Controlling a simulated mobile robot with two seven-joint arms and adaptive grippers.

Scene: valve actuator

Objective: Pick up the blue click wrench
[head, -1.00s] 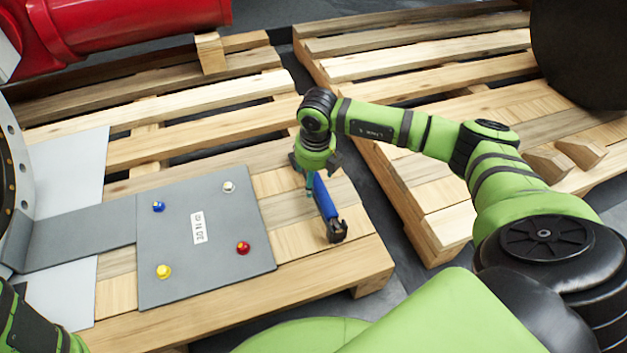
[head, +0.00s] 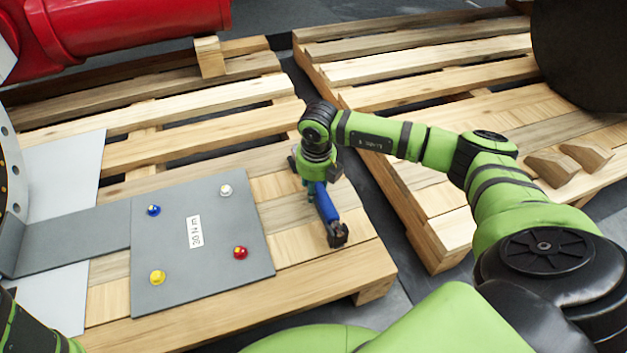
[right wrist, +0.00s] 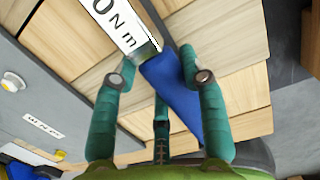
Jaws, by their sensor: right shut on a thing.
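The blue click wrench (head: 327,208) lies on the near wooden pallet, right of the grey panel, with its black end (head: 337,237) toward me. My right gripper (head: 312,194) points down over the far part of its blue handle. A white label reading "0 N m" (right wrist: 120,22) shows beyond the handle. I cannot tell whether the wrench is lifted. My left gripper is out of view; only part of that arm shows at lower left.
A red pipe (head: 130,25) is at the upper left. A second pallet (head: 430,65) stands right, across a gap. A dark round object (head: 585,50) is upper right.

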